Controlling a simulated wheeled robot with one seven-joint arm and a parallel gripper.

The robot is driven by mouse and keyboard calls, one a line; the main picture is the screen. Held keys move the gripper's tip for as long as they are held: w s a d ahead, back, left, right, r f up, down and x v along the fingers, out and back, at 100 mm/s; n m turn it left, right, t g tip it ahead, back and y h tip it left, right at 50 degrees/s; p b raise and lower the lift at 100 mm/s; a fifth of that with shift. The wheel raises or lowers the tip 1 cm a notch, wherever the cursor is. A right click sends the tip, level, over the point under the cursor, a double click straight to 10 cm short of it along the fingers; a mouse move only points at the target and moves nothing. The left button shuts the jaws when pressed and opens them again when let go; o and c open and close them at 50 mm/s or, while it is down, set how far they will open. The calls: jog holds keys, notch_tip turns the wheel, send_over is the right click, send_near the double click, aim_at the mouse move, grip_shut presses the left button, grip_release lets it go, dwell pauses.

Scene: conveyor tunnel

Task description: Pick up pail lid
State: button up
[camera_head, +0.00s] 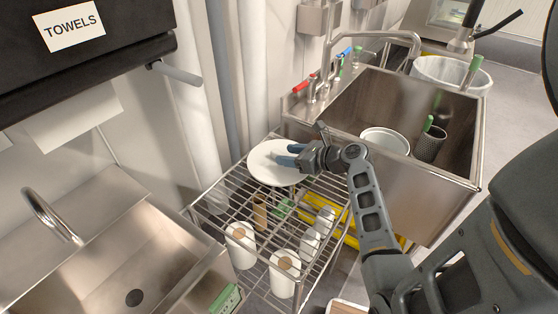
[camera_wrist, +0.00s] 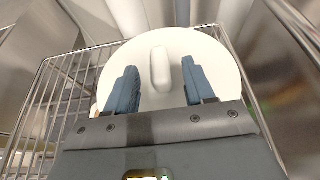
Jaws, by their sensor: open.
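The pail lid (camera_head: 268,165) is a round white disc lying on the top of a wire rack. In the wrist view the lid (camera_wrist: 205,60) fills the middle, with a raised oblong handle (camera_wrist: 160,68) at its centre. My gripper (camera_head: 292,154) is over the right part of the lid in the head view. In the wrist view my gripper (camera_wrist: 157,85) is open, with one blue finger on each side of the handle and gaps between. I cannot tell whether the fingertips touch the lid. The gripper body hides the lid's near edge.
The wire rack (camera_head: 205,204) holds paper rolls (camera_head: 240,250) on a lower level. Another sink (camera_head: 150,262) is at the lower left. White pipes (camera_head: 190,100) run behind the rack.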

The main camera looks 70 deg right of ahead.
aim_at(261, 162)
jog(key=shift+x, duration=1.2)
jog(key=shift+c, duration=0.5)
grip_shut()
